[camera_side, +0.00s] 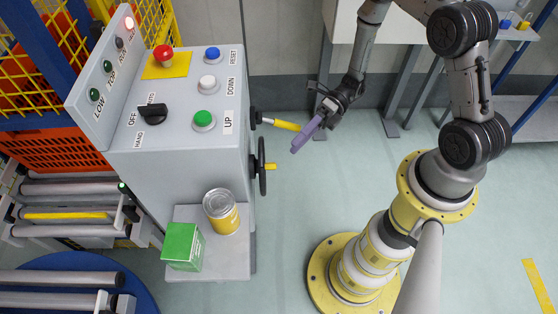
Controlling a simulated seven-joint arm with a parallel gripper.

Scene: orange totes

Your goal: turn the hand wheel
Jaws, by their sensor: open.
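The hand wheel (262,166) is black and seen nearly edge-on, on the right side of the grey control cabinet (180,180).
A yellow-labelled can (222,212) and a green box (183,246) stand on the low grey ledge (240,262) below the wheel. The cabinet top carries buttons and a black selector knob (154,113). Roller conveyors (70,190) lie left. The floor (310,200) right of the wheel is clear.

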